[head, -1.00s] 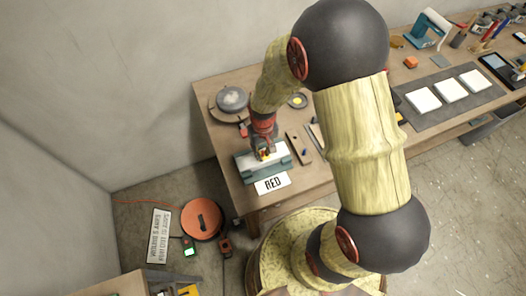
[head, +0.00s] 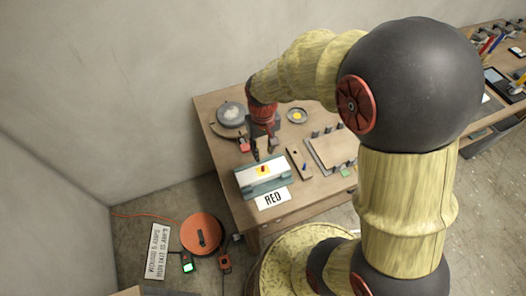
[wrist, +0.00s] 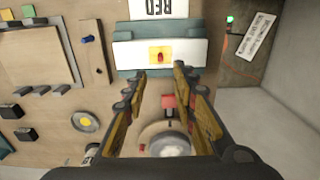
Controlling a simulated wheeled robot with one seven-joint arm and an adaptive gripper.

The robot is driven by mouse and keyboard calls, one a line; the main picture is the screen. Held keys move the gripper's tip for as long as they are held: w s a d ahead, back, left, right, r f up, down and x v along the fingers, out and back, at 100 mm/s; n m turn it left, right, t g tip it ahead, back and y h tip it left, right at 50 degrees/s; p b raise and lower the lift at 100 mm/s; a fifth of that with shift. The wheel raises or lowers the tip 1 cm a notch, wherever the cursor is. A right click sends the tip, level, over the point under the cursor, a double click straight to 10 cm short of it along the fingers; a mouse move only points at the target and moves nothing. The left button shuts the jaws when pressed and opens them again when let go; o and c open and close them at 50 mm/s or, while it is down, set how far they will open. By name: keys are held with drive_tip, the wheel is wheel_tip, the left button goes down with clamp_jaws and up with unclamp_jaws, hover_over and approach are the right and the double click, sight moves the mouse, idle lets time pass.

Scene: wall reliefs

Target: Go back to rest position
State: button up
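My gripper (head: 263,150) hangs above the wooden table (head: 235,205), just behind a white and teal box with a yellow and red switch on its top (head: 248,178). In the wrist view my gripper (wrist: 160,80) has its two fingers spread apart with nothing between them. The same white and teal box (wrist: 130,54) lies beyond the fingertips, apart from them as far as I can tell. My arm reaches over the table from the right and is bent at a large dark joint.
A card reading RED (head: 272,198) lies before the box. A round grey disc (head: 231,112), a yellow-centred dish (head: 297,116) and a wooden board (head: 333,148) are on the table. An orange reel (head: 201,233) is on the floor. Walls stand behind and left.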

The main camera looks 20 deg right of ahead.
idle(0.4)
drive_tip(key=s+r+t+b, duration=0.5)
drive_tip(key=s+r+b, duration=0.2)
drive_tip(key=s+r, duration=0.7)
drive_tip(key=shift+r+t, duration=0.3)
drive_tip(key=shift+r, duration=0.35)
drive_tip(key=shift+c, duration=0.3)
